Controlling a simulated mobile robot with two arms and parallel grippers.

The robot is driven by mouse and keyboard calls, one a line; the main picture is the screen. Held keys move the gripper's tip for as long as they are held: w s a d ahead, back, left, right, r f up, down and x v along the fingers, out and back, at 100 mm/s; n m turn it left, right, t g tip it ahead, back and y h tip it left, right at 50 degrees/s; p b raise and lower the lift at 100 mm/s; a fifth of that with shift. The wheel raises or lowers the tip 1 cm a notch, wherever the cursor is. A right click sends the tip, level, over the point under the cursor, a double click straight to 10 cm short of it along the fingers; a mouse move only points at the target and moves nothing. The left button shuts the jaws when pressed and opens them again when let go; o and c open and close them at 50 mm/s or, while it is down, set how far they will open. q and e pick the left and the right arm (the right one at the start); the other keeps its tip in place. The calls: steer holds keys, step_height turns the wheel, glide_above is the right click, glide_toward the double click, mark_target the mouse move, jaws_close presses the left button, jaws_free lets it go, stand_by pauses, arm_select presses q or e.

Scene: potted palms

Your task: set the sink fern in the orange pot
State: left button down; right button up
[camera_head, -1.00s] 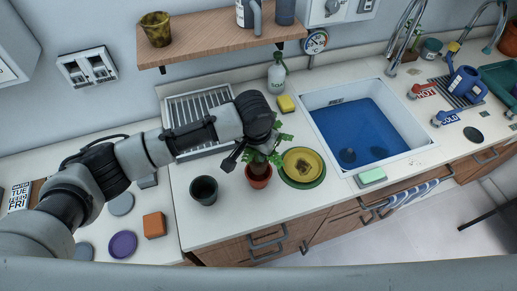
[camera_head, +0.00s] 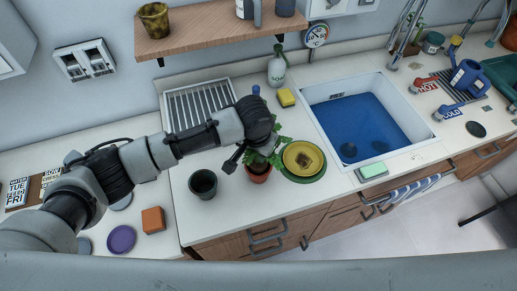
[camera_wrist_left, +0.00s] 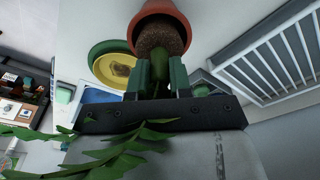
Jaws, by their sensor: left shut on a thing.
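The orange pot (camera_head: 258,175) stands upright on the counter, left of a yellow dish on a green plate. The fern (camera_head: 277,155) is a leafy green plant above the pot. My left gripper (camera_head: 256,156) is over the pot, its fingertips largely hidden by leaves. In the left wrist view the gripper (camera_wrist_left: 162,78) is shut on the fern's green stem (camera_wrist_left: 157,62). The fern's brown root ball (camera_wrist_left: 160,36) is at the mouth of the orange pot (camera_wrist_left: 178,12), seemingly partly inside. I cannot tell whether it touches the bottom. My right gripper is not in view.
A dark empty pot (camera_head: 203,183) stands close left of the orange pot. The yellow dish (camera_head: 302,158) on its green plate (camera_head: 318,174) is close on the right. The sink (camera_head: 390,98) with blue water lies beyond. A drying rack (camera_head: 172,108) is behind.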

arm_select(q)
steer(key=shift+f+b, duration=0.65)
steer(key=shift+f, duration=1.2)
steer(key=shift+c, duration=2.4)
jaws_free()
step_height(320, 180, up, 6)
steer(key=p, duration=0.6)
steer(key=shift+f, duration=0.15)
steer(key=shift+r+p, duration=1.15)
steer(key=shift+r, duration=0.05)
steer(key=shift+s+f, duration=0.1)
steer(key=shift+f, duration=0.05)
